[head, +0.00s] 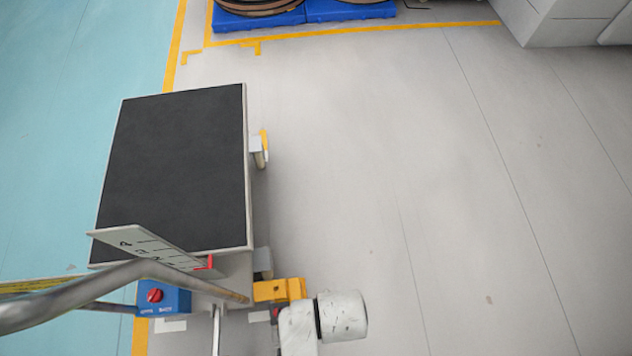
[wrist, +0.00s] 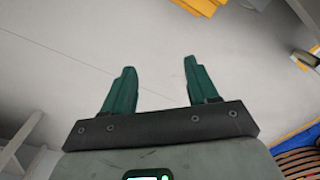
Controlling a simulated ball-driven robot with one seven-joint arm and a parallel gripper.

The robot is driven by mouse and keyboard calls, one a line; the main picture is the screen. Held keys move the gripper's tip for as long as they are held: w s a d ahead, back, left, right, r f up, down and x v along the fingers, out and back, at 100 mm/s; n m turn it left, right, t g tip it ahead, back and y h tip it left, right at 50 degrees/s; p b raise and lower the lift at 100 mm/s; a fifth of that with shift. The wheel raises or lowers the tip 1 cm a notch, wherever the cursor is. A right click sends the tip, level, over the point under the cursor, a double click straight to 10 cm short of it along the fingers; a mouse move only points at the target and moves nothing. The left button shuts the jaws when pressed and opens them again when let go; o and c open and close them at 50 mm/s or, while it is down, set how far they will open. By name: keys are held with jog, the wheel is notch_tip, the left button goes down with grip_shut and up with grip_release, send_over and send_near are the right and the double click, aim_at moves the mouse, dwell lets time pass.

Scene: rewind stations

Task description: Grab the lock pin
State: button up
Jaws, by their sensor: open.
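I cannot pick out the lock pin for certain in either view. A small red piece (head: 207,263) shows at the end of a slanted, marked plate (head: 145,243) on the dark-topped station (head: 175,170) in the head view. A yellow block (head: 280,290) sits at the station's near right corner, beside my white arm link. In the wrist view my gripper (wrist: 160,65) has two green fingers spread wide apart, with only bare floor between them. The gripper's fingers do not show in the head view.
A blue control box (head: 165,298) with a red knob is at the station's near side, and a grey tube crosses at lower left. Blue pallets (head: 345,10) stand at the far edge. The grey floor (head: 400,150) right of the station is clear.

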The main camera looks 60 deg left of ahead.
jog(key=s+a+f+b, duration=0.4)
jog(key=s+a+f, duration=0.2)
jog(key=f, duration=0.1)
jog(key=n+b, duration=0.1)
jog(key=b, duration=0.2)
send_over(277, 312)
notch_tip(277, 312, down, 6)
jog(key=f+b, duration=0.2)
jog(key=f, duration=0.1)
jog(key=s+f+b, duration=0.1)
jog(key=f, duration=0.1)
jog(key=shift+f, duration=0.15)
jog(key=f+b, duration=0.2)
jog(key=w+f+b, duration=0.1)
jog(key=f+b, duration=0.1)
jog(key=f, duration=0.1)
jog(key=shift+f, duration=0.15)
jog(key=shift+c, duration=0.3)
grip_shut()
